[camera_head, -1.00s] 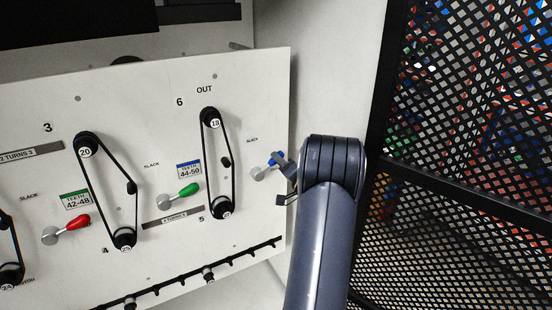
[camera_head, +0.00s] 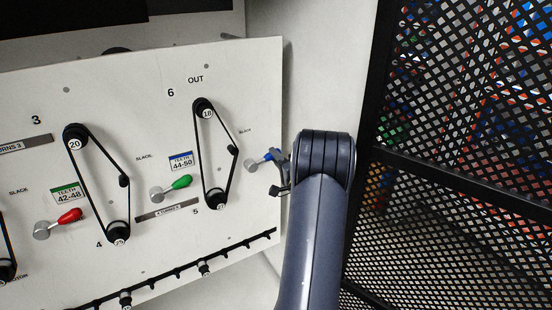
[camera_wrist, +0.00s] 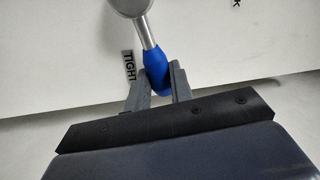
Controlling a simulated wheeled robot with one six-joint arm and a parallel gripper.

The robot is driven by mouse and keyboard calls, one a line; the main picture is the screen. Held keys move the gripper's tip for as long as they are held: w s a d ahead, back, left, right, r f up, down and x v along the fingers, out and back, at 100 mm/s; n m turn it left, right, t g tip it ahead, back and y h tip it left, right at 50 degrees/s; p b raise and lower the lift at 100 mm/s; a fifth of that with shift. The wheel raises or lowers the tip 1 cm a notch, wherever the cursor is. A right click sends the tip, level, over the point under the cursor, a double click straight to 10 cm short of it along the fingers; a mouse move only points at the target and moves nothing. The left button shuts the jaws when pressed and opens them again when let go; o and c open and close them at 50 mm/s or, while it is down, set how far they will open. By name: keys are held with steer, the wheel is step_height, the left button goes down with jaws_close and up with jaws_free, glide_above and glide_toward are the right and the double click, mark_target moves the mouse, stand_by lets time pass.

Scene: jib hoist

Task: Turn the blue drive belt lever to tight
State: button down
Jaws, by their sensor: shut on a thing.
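The blue lever (camera_head: 262,160) is at the right edge of the white panel in the head view, with a silver hub and a blue grip. My gripper (camera_head: 282,172) reaches it from the right and is partly hidden by my own arm. In the wrist view the blue grip (camera_wrist: 156,68) sits between the two fingers of my gripper (camera_wrist: 160,80), which are shut on it. The word TIGHT (camera_wrist: 128,66) is printed on the panel just left of the grip. The SLACK label (camera_head: 245,131) is small above the lever in the head view.
A green lever (camera_head: 181,182) and a red lever (camera_head: 68,216) stand on the white panel (camera_head: 100,100) to the left. The output belt (camera_head: 202,160) runs close left of the blue lever. A black mesh screen (camera_head: 460,230) is right of my arm.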

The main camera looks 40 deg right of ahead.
steer(key=shift+f, duration=0.1)
steer(key=c, duration=1.3)
jaws_free()
steer(key=shift+o, duration=0.2)
steer(key=shift+s, duration=0.1)
steer(key=b+v, duration=0.3)
steer(key=v, duration=0.7)
steer(key=shift+s, duration=0.3)
steer(key=p+x, duration=0.3)
steer(key=x, duration=0.8)
steer(key=shift+a+n, duration=0.1)
steer(key=shift+n, duration=0.2)
